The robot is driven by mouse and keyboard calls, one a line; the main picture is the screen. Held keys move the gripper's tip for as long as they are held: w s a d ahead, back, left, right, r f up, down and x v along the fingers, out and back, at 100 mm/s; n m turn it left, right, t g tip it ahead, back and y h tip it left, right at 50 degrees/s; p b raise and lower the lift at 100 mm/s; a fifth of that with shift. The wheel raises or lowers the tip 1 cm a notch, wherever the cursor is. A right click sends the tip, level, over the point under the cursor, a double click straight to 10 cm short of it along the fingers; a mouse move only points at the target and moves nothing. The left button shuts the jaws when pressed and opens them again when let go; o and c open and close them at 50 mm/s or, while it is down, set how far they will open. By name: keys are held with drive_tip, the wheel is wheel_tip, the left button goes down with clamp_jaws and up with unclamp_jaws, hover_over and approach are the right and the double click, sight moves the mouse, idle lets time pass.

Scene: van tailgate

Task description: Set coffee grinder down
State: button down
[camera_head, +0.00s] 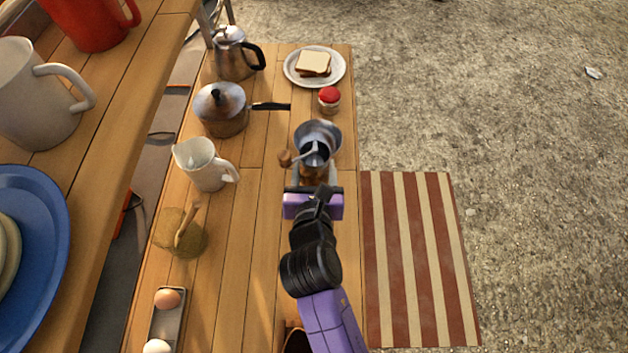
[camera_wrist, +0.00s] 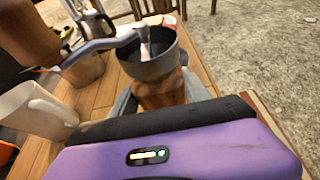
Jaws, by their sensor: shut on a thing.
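The coffee grinder (camera_head: 315,155) has a dark metal hopper, a crank and a wooden body. In the wrist view its wooden body (camera_wrist: 160,92) is between my fingers, below the grey hopper, and the crank's brown knob sticks out to the left. My gripper (camera_head: 318,182) is shut on the grinder, which looks upright over the right part of the wooden table (camera_head: 265,215). Its base is hidden, so I cannot tell whether it touches the table.
A silver bowl (camera_head: 318,131) is just behind the grinder. A red-lidded jar (camera_head: 329,100) and a sandwich plate (camera_head: 336,79) stand farther back. A white pitcher (camera_head: 203,166) and a pot (camera_head: 222,113) stand left. Bare planks lie left of my gripper.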

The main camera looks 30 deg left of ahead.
sight(314, 184)
drive_tip(key=shift+f+b, duration=0.5)
drive_tip(key=shift+f, duration=2.35)
drive_tip(key=shift+f, duration=0.1)
drive_tip(key=c, duration=0.5)
unclamp_jaws()
drive_tip(key=shift+f, duration=0.1)
drive_tip(key=shift+s+d+r, duration=0.1)
drive_tip(key=shift+s+r, duration=0.1)
drive_tip(key=v, duration=1.1)
drive_tip(key=shift+s+d, duration=0.15)
drive_tip(key=shift+s, duration=0.1)
